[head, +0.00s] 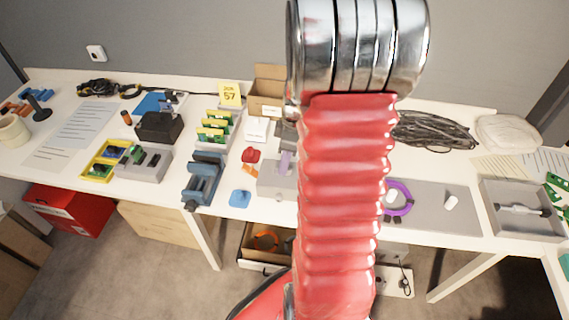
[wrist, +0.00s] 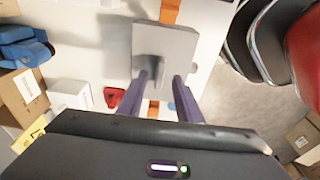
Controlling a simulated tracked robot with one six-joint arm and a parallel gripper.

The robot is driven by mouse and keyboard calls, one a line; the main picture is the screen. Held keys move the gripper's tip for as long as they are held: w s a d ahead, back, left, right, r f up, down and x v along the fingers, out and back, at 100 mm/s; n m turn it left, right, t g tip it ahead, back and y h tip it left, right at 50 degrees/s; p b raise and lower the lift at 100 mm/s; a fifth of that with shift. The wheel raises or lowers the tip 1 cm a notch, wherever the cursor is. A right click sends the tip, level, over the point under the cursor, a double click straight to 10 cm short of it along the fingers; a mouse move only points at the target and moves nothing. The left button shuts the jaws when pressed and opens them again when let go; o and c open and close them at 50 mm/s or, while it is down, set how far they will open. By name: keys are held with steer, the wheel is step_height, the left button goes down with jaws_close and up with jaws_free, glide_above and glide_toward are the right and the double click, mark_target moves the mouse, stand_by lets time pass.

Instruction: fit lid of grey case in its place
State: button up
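A light grey plate-like piece (wrist: 165,38), which looks like the lid, lies past the tips of my gripper in the wrist view. My gripper (wrist: 165,80) has two purple fingers, apart, with a narrower grey part of this piece between their ends. I cannot tell whether they touch it. An open grey box (head: 151,169) with dark parts stands at left. I cannot tell if it is the grey case.
A grey tray (head: 492,221) with a silver tool stands at right, near a purple ring (head: 399,199). Around my gripper are a red piece (head: 251,155), a blue piece (head: 240,198), a blue vise (head: 203,180) and a white box (head: 257,130). My arm hides the table's middle.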

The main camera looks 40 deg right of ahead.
step_height(320, 180, up, 12)
steer(key=s+d, duration=0.1)
steer(key=shift+s+f, duration=0.15)
steer(key=shift+f, duration=0.1)
stand_by(1.0)
steer(key=s+a+r+m+t, duration=0.1)
steer(key=s+a+r+m, duration=0.1)
steer(key=a, duration=0.7)
steer(key=s+a+r+m+t, duration=0.1)
steer(key=s+a+r+m, duration=0.2)
steer(key=a, duration=0.6)
steer(key=s+a+r+m+t+h, duration=0.1)
steer(key=s+a+r+m+t, duration=0.1)
steer(key=a, duration=0.7)
steer(key=shift+s+a+r+m, duration=0.3)
steer(key=shift+s+r, duration=0.35)
steer(key=shift+r, duration=0.25)
